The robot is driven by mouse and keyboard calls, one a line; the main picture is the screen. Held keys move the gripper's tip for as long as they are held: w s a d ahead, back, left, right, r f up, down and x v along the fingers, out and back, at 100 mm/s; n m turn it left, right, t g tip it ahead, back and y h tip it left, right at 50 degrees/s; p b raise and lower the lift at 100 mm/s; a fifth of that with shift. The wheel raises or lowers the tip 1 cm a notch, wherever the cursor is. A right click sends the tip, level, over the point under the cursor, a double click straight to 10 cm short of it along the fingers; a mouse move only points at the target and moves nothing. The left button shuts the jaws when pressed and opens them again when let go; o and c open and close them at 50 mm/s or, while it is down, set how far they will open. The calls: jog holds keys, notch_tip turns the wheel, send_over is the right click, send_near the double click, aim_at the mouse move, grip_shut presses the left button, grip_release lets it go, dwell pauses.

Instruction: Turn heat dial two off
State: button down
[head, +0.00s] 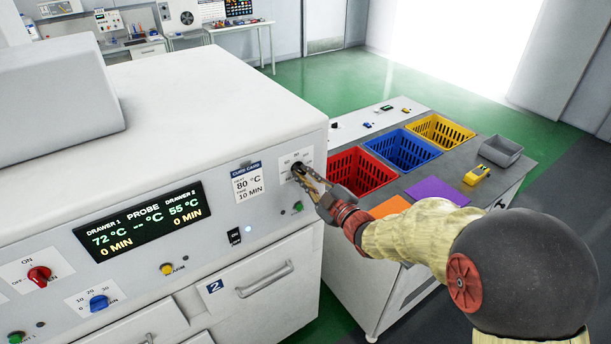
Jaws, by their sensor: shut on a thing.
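My gripper (305,177) reaches in from the right to the right end of the white machine's front panel. Its fingers are shut on a black dial (297,167) on a small white scale plate (304,157). The fingers partly cover the dial, and its pointer and most of the scale cannot be read. A red dial (39,276) with an ON/OFF plate and a blue dial (98,302) with a 10-20-30 plate are at the lower left, apart from my gripper. I cannot read which dial is marked as heat dial two.
The display (140,222) reads drawer 1 at 72 °C and drawer 2 at 55 °C. Below the panel is drawer 2's handle (265,280). A grey side table (450,160) holds red (360,172), blue (405,150) and yellow (440,131) baskets behind my arm.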

jog(key=shift+f+n+b, duration=0.15)
jog(key=shift+n+b, duration=0.15)
jog(key=shift+b, duration=0.4)
jog(key=n+b, duration=0.4)
jog(key=b, duration=0.4)
jog(key=shift+f, duration=0.2)
jog(key=n+b, duration=0.3)
jog(key=b, duration=0.3)
jog(key=shift+r+n, duration=0.15)
jog(key=shift+n, duration=0.25)
jog(key=shift+n+b, duration=0.3)
jog(key=shift+b, duration=0.05)
jog(key=shift+r, duration=0.15)
jog(key=c, duration=1.9)
grip_release()
jog(key=shift+d+r, duration=0.1)
